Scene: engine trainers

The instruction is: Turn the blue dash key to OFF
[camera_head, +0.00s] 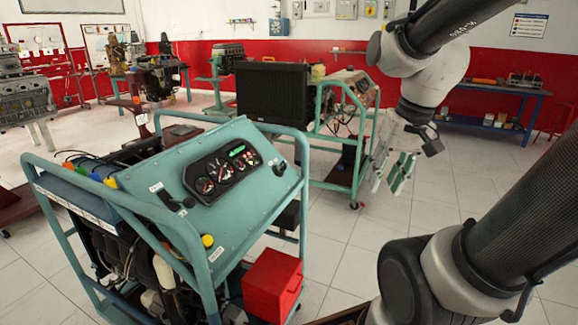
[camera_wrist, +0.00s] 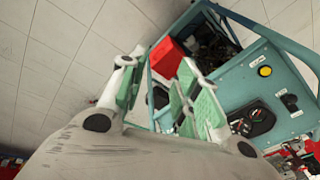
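The teal-blue dash panel (camera_head: 225,200) tilts on top of a wheeled frame at the left. It carries a gauge cluster (camera_head: 228,168), with a black key-like knob (camera_head: 280,168) to the right and a black lever-like control (camera_head: 176,201) with small labels to the left. I cannot tell for certain which is the key, or its position. My gripper (camera_head: 391,172) hangs right of the panel, apart from it, open and empty. In the wrist view, the gripper (camera_wrist: 162,95) has its green-padded fingers spread, partly hiding the panel; the black control (camera_wrist: 290,103) and gauges (camera_wrist: 252,119) show at right.
A yellow button (camera_head: 208,240) sits on the panel's near edge. A red box (camera_head: 272,285) is at the frame's lower right. A black radiator (camera_head: 273,93) and another trainer frame (camera_head: 345,140) stand behind. Tiled floor is open to the right of the panel.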

